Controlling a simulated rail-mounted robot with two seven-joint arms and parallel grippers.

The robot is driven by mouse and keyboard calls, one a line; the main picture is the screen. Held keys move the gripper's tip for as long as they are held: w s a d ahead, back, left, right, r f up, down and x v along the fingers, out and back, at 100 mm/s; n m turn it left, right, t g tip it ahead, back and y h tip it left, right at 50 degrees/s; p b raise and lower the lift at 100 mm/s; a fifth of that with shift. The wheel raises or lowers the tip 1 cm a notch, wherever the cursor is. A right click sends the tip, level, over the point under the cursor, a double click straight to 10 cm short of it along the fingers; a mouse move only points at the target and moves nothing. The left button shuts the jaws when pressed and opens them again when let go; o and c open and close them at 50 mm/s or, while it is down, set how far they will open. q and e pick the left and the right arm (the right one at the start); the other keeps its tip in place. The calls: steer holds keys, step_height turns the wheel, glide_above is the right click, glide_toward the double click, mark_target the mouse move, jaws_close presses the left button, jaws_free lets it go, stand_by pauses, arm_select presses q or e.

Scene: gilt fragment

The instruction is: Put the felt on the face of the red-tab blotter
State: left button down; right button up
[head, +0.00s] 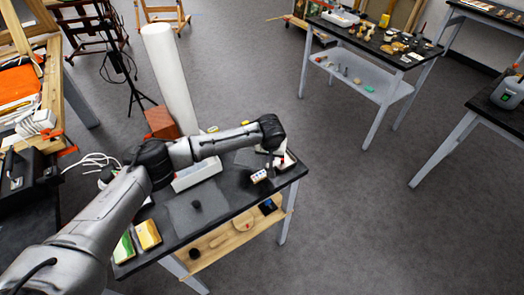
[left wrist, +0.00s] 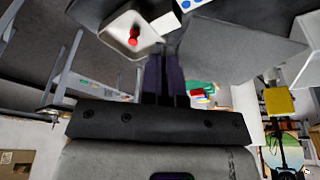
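My left arm reaches across the dark table (head: 228,222) in the head view. Its gripper (head: 279,158) is low over the table's right end, beside a small white dish with something red. In the left wrist view, the gripper's dark fingers (left wrist: 167,60) are close together, with nothing clearly visible between them. The white dish (left wrist: 113,33), with a red object (left wrist: 133,36) in it, is just beside the fingertips. I cannot pick out the felt or a red-tab blotter with certainty. A grey sheet (head: 185,220) lies on the table. My right gripper is out of view.
A white tray (head: 196,172) sits behind the grey sheet, partly under my arm. Yellow and green blocks (head: 147,235) lie at the table's left end. A wooden lower shelf (head: 222,244) holds small items. A tall white roll (head: 166,75) stands behind.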

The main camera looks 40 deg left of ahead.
arm_select(q)
steer(key=s+d+r+m+h, duration=0.1)
steer(key=s+d+r+m, duration=0.4)
steer(key=s+d+r, duration=1.05)
step_height(320, 180, up, 31)
steer(key=a+p, duration=0.2)
steer(key=p, duration=2.7)
steer(key=shift+r+t, duration=0.15)
steer(key=shift+t, duration=0.15)
